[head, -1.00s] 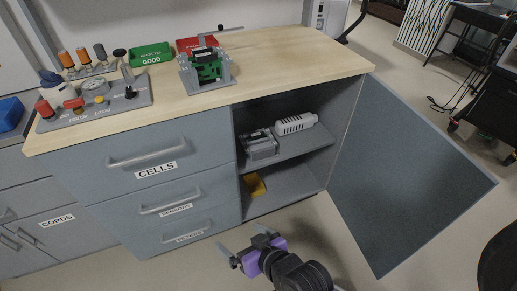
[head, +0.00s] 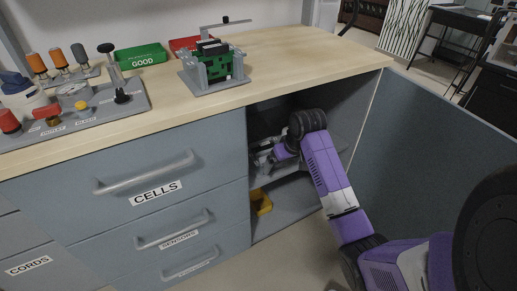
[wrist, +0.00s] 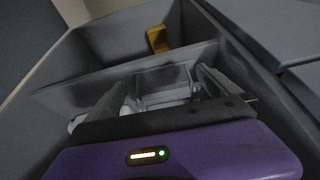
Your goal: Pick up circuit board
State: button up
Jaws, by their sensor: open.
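The green circuit board (head: 221,72) stands upright in a grey metal fixture (head: 190,75) on the wooden bench top, in the head view. My gripper (head: 270,155) is away from it, inside the open cabinet below the bench top. In the wrist view my gripper (wrist: 162,88) is open, its two fingers on either side of a grey box-like device (wrist: 165,80) on the upper shelf. I cannot tell whether the fingers touch the device.
The cabinet door (head: 430,150) stands open at right. A yellow object (head: 261,202) lies on the lower shelf; it shows in the wrist view (wrist: 158,39). A green GOOD bin (head: 140,57), a red bin (head: 184,44) and a control panel (head: 100,112) stand on the bench.

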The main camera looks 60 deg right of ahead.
aim_at(267, 143)
jog(key=w+d, duration=0.1)
jog(key=w, duration=0.1)
jog(key=w+d+b, duration=0.1)
jog(key=w, duration=0.1)
jog(key=w+d+b, duration=0.1)
jog(key=w+d, duration=0.1)
jog(key=shift+w+d+f+b, duration=0.3)
jog(key=shift+w+d+b, duration=0.35)
jog(key=shift+w, duration=0.35)
jog(key=shift+w+d+f+b, duration=0.25)
jog(key=shift+w+d+b, duration=0.15)
jog(key=shift+w+d, duration=0.5)
jog(key=shift+a, duration=0.15)
jog(key=shift+f, duration=0.1)
jog(key=c, duration=1.3)
